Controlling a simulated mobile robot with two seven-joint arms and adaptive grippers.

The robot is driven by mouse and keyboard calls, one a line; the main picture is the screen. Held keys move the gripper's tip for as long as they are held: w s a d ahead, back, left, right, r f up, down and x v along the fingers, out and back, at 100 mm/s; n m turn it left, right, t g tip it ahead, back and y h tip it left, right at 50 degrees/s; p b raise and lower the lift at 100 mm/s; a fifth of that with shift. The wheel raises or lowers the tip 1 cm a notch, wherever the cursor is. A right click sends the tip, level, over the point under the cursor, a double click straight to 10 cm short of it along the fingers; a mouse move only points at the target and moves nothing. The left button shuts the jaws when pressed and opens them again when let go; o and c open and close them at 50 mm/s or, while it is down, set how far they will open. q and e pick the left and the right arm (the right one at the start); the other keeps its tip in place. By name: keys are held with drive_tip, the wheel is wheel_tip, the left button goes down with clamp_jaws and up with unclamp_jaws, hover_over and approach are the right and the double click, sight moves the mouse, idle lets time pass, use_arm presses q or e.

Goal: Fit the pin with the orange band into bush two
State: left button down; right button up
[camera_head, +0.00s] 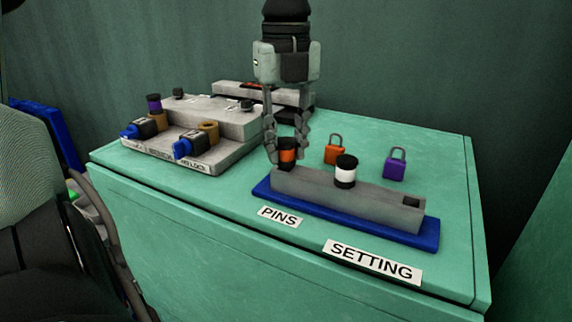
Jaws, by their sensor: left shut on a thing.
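My left gripper (286,140) comes down from above and is shut on the pin with the orange band (288,156). This pin is upright at the left end of the grey pin block (385,200); I cannot tell whether its foot is still in the block. On the grey stepped fixture (225,160) are two brass bushes. The left bush (158,120) has a purple-banded pin (154,104) standing at it; the right bush (208,131) shows no pin. I cannot read which bush is number two. My right gripper is not in view.
A white-banded pin (346,172) stands mid-block, on a blue base (400,235). Behind stand an orange padlock (334,154) and a purple padlock (395,168). Two blue-and-black parts (188,147) front the fixture. Another grey block (235,91) lies behind. The green tabletop's right side is clear.

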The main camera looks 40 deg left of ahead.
sight(286, 140)
use_arm(q)
drive_tip(key=shift+r+p, duration=1.2)
drive_tip(key=shift+r, duration=0.85)
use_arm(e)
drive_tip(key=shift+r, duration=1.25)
use_arm(q)
drive_tip(key=shift+r+p, duration=1.15)
drive_tip(key=shift+r, duration=0.75)
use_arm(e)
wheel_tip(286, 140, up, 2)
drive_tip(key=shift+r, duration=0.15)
use_arm(q)
drive_tip(key=shift+w+a+n, duration=0.1)
drive_tip(key=shift+a+n, duration=0.2)
drive_tip(key=shift+a, duration=0.1)
drive_tip(key=s+a+r+n+b, duration=0.1)
drive_tip(key=a+n, duration=0.7)
drive_tip(key=a, duration=0.2)
drive_tip(key=a+r+n+b, duration=0.1)
drive_tip(key=a+r+n, duration=0.1)
drive_tip(key=a+n, duration=0.7)
drive_tip(key=shift+s+a+r, duration=0.25)
drive_tip(key=shift+s+a, duration=0.15)
drive_tip(key=shift+a, duration=0.5)
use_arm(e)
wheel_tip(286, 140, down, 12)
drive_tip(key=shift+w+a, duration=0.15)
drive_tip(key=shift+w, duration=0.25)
